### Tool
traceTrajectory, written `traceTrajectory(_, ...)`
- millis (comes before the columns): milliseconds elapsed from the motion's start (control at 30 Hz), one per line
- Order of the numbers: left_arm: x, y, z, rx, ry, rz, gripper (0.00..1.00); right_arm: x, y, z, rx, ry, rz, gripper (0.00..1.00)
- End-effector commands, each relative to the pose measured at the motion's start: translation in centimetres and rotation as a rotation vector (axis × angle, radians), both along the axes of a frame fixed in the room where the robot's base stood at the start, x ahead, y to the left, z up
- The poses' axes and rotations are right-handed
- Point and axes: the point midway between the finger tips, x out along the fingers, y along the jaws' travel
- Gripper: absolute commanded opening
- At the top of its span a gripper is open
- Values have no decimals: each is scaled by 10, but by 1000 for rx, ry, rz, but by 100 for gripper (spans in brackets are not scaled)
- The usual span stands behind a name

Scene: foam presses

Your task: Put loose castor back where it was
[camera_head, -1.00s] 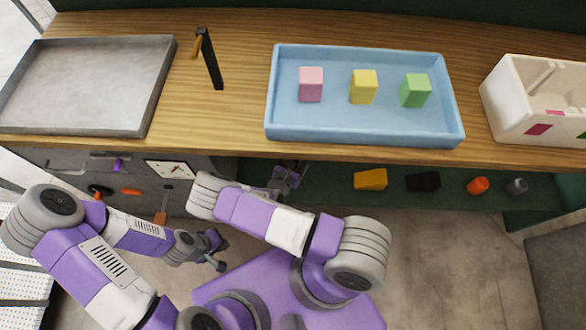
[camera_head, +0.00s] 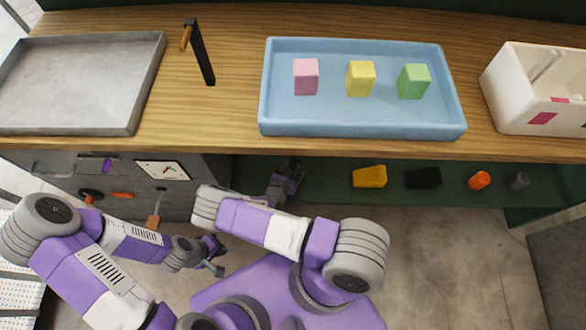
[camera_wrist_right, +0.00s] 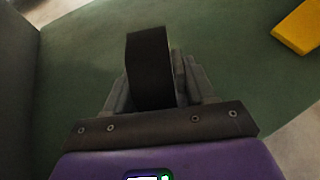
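A black wheel-like piece, which looks like the castor (camera_wrist_right: 150,68), sits between the grey fingers of my right gripper (camera_wrist_right: 155,90) in the right wrist view. The fingers appear closed on its sides; its lower part is hidden by the gripper. In the head view my right gripper (camera_head: 290,178) is low, over the left part of the green shelf (camera_head: 325,180) under the bench, and the castor cannot be made out clearly there. My left gripper (camera_head: 216,258) is empty, fingers apart, in front of the grey cabinet.
On the shelf to the right lie a yellow block (camera_head: 369,177), a black block (camera_head: 423,178), an orange piece (camera_head: 480,180) and a grey piece (camera_head: 519,181). Above, the bench holds a grey tray (camera_head: 150,85), a blue tray (camera_head: 360,130) with three blocks, and a white box (camera_head: 510,105).

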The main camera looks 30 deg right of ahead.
Motion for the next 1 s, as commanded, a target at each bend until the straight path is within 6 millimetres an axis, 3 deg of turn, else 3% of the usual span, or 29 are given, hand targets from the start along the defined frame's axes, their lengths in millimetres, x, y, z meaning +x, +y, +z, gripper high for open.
traceTrajectory(33,0,0,0,0,0,0,0,0,0,0,1,1,0,63)
traceTrajectory(133,0,0,0,0,0,0,0,0,0,0,1,1,0,78)
traceTrajectory(500,0,0,4,0,0,0,0,0,0,6,0,0,1,79)
traceTrajectory(1000,0,0,33,0,0,0,0,-52,72,43,2,2,2,79)
